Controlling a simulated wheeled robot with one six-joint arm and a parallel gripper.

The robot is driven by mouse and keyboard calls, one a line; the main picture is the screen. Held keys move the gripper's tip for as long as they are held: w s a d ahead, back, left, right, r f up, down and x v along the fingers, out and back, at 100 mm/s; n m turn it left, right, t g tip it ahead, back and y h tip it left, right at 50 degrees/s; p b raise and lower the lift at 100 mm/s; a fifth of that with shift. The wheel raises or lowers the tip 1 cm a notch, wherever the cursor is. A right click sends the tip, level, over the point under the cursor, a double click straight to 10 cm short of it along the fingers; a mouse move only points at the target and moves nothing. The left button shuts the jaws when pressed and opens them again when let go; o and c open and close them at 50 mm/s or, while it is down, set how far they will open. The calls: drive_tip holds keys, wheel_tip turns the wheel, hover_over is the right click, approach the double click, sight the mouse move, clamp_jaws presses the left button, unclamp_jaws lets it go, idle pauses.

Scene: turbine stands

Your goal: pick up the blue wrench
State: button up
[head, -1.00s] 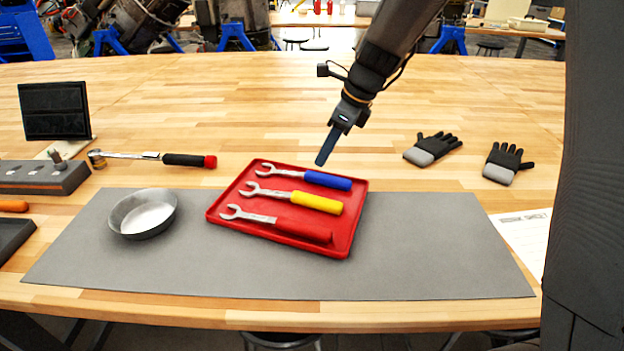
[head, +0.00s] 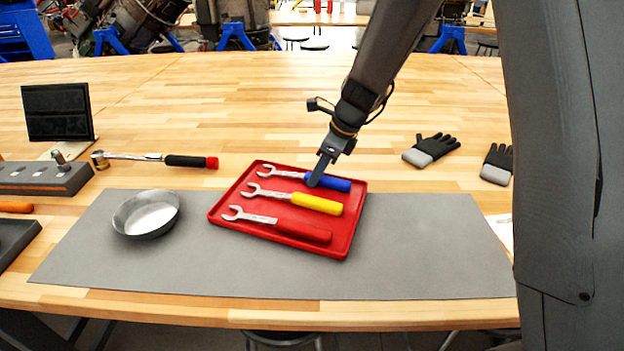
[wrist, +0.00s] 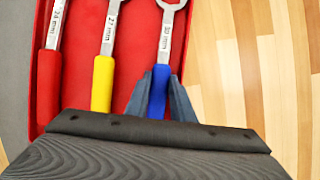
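The blue wrench (head: 336,184) lies in the red tray (head: 350,215), farthest back of the three wrenches. Its steel jaw points left and its blue handle right. My gripper (head: 315,182) is down at the blue handle and hides part of it. In the wrist view the fingers (wrist: 160,95) stand on both sides of the blue handle (wrist: 159,82), very close to it. I cannot tell whether they press on it. The wrench still appears to lie in the tray.
A yellow-handled wrench (head: 317,203) and a red-handled wrench (head: 302,231) lie nearer in the tray. The tray sits on a grey mat (head: 420,260). A metal bowl (head: 147,213) is left of it. A ratchet (head: 185,161) and gloves (head: 431,149) lie on the wooden table.

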clamp_jaws()
wheel_tip(320, 180, up, 10)
drive_tip(key=b, duration=0.1)
idle(0.4)
drive_tip(key=shift+o, duration=1.2)
unclamp_jaws()
clamp_jaws()
